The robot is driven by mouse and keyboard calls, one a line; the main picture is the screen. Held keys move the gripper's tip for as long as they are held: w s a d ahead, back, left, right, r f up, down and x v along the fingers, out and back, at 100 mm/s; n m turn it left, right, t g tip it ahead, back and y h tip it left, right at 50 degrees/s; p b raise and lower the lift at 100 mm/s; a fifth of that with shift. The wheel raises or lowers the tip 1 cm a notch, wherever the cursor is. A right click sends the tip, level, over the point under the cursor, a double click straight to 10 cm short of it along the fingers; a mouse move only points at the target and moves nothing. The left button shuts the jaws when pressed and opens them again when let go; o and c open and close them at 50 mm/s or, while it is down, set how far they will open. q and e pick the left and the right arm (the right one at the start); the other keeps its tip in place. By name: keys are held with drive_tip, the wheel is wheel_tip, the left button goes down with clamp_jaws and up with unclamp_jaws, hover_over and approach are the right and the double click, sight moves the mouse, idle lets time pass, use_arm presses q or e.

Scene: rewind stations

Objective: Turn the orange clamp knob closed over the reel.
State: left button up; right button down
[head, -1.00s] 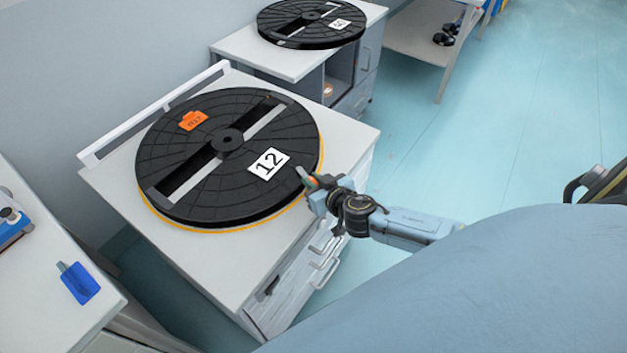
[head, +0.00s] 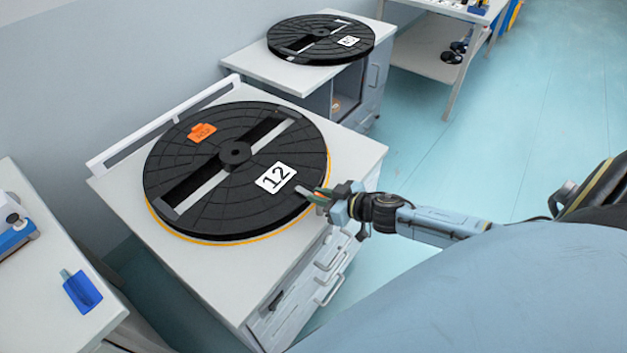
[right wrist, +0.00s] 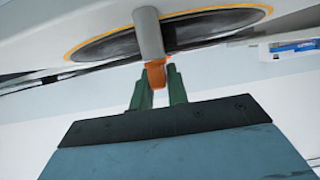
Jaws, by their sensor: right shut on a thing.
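The large black reel (head: 205,191), with a white "12" label and an orange tag, lies flat on the near cabinet top. Its underside with a yellow-orange rim shows at the top of the right wrist view (right wrist: 210,28). My right gripper (head: 318,195) is at the reel's near right edge. In the right wrist view its green fingers (right wrist: 159,92) are shut on the small orange clamp knob (right wrist: 156,73). A grey bar (right wrist: 148,33) runs from the knob toward the reel's edge. In the head view the knob is mostly hidden by the fingers. My left gripper is out of view.
The cabinet top (head: 225,285) has bare space in front of the reel. A white rail (head: 160,125) runs along its back. A second reel (head: 320,38) lies on a farther cabinet. A blue object (head: 82,291) lies on the left table. Open floor is at right.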

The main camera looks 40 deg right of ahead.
drive_tip(key=c, duration=1.4)
unclamp_jaws()
drive_tip(key=shift+c, duration=0.2)
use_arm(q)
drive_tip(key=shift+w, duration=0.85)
